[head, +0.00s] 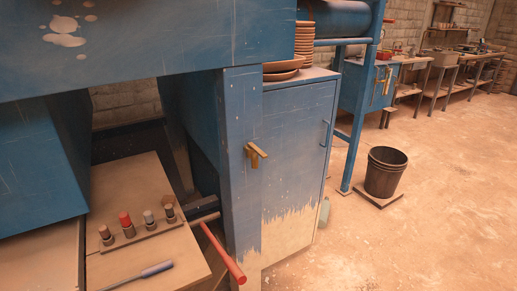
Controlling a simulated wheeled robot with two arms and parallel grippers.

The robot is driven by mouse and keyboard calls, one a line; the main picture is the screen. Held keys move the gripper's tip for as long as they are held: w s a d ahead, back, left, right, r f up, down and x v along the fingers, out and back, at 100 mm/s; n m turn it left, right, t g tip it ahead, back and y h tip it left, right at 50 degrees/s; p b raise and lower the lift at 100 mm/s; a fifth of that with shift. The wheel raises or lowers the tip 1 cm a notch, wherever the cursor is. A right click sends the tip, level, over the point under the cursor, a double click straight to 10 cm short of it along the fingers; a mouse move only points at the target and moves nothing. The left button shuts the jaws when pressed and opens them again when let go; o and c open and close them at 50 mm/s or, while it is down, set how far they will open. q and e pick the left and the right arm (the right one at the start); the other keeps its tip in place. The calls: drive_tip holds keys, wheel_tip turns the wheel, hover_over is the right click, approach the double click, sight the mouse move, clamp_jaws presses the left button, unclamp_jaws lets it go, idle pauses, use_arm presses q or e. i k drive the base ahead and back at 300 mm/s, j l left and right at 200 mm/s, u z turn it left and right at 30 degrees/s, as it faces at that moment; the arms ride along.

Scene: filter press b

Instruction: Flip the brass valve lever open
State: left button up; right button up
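A brass valve lever (257,150) sticks out from the front of the blue upright post (242,190), near the middle of the head view. Its short bar slants slightly down to the right, and a stubby brass piece hangs below it. Nothing touches it. Another brass-coloured fitting (387,80) shows on a blue unit farther back; it is too small to make out well. Neither of my grippers is in view.
A red-handled bar (226,257) juts out low beside the post. A blue cabinet (300,150) with stacked brown plates (304,42) stands just right. A peg rack (142,236) and a screwdriver-like tool (140,276) lie left.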

sight(251, 144)
drive_tip(key=l+z, duration=0.1)
drive_tip(key=l, duration=0.7)
drive_tip(key=i+l, duration=0.1)
drive_tip(key=l, duration=0.65)
drive_tip(key=k+l+z, duration=0.05)
